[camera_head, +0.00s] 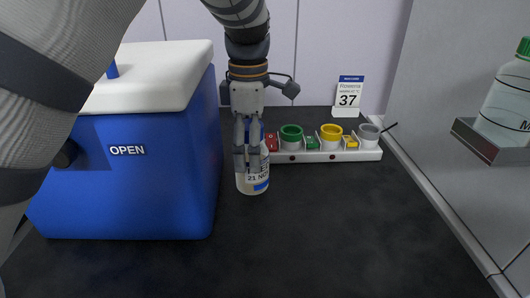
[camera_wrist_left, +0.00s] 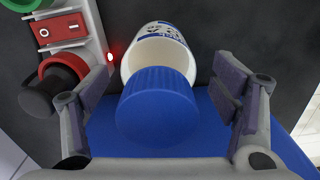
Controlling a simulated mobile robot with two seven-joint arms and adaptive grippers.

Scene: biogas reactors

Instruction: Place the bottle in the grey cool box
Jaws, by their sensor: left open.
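The bottle (camera_head: 254,184) is white with a blue and white label and stands upright on the dark worktop, partly hidden behind my left gripper (camera_head: 247,168). In the left wrist view, the bottle's blue cap (camera_wrist_left: 157,108) lies between the two open fingers of my left gripper (camera_wrist_left: 158,88), with a gap on each side. No grey cool box shows. A blue cool box (camera_head: 150,185) with a white lid (camera_head: 155,75), marked OPEN, stands left of the bottle, and its lid looks shut. My right gripper is not in view.
A white rack (camera_head: 318,156) with coloured round holders and small switches stands right of the bottle. Another bottle (camera_head: 506,100) sits on a wall bracket (camera_head: 488,142) at right. The front worktop (camera_head: 330,235) is clear.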

